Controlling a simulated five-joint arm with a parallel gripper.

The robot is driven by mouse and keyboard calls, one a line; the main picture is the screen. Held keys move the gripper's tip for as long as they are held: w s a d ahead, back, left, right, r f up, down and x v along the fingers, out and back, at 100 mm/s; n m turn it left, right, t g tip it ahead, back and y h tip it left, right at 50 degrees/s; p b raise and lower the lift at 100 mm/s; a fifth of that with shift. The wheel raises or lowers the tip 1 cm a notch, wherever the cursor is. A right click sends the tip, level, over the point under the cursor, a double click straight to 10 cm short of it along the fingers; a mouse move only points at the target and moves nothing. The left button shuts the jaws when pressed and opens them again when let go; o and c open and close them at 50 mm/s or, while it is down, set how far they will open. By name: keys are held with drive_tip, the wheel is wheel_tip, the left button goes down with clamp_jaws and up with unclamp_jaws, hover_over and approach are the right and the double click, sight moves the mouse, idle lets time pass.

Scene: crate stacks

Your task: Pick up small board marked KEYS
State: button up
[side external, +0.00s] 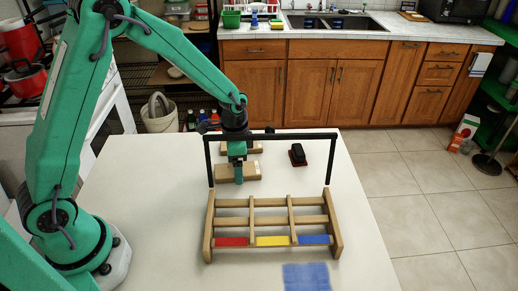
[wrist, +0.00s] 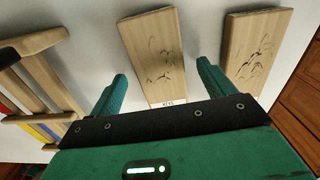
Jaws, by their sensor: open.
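The small board marked KEYS (wrist: 152,50) is a light wooden plank lying flat on the white table, with dark marks and a small white label at its near end in the wrist view. It appears to be the board nearer the rack in the side view (side external: 225,172). My gripper (wrist: 162,70) is open and empty, its green fingers on either side of the label end in the picture. In the side view my gripper (side external: 238,178) points down over this board and partly hides it. I cannot tell the exact height gap.
A similar second board (wrist: 257,48) lies beside it. A black object on a reddish base (side external: 298,155) lies to the right. A blue patch (side external: 306,277) marks the table.

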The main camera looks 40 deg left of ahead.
drive_tip(key=shift+f, duration=0.6)
drive_tip(key=c, duration=1.1)
